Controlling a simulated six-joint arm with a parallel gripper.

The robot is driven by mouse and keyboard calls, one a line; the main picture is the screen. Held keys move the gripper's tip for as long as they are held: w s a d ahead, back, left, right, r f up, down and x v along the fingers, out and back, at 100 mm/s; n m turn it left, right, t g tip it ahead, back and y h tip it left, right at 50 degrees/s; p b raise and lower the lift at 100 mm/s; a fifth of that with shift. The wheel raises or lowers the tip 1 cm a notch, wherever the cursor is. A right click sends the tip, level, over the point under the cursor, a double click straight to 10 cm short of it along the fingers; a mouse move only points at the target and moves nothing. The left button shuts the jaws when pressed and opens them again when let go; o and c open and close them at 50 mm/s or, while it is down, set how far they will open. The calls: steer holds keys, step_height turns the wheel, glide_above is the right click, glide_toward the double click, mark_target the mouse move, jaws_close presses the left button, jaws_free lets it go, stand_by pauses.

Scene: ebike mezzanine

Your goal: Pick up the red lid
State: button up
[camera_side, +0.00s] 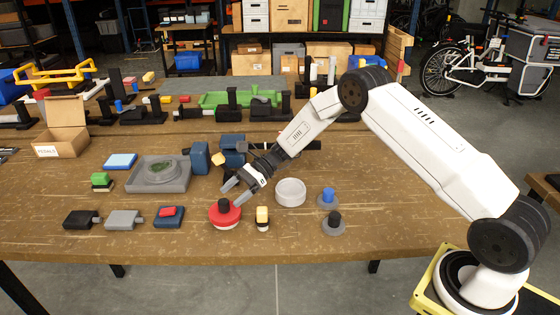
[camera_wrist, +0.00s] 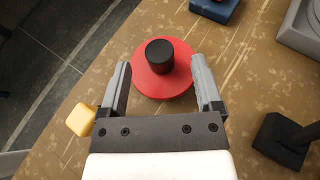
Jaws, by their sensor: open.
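The red lid (camera_side: 225,215) is a round red disc with a black knob, lying near the front of the wooden table. A whitish rim shows under it in the side view. In the wrist view the red lid (camera_wrist: 181,80) lies ahead of my gripper, its black knob (camera_wrist: 159,56) just beyond the fingertips. My gripper (camera_side: 231,192) is open and empty, tilted down above and close to the lid. In the wrist view the fingers of my gripper (camera_wrist: 163,80) stand wide apart on either side of the lid's near part. I cannot tell whether they touch it.
A white round dish (camera_side: 290,192) and two grey discs with blue (camera_side: 328,196) and black (camera_side: 334,222) knobs lie further right. A blue block with red top (camera_side: 168,216) and a grey tray (camera_side: 159,174) are left.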

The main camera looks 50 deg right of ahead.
mark_target(227, 200)
steer(key=shift+x, duration=1.8)
jaws_close()
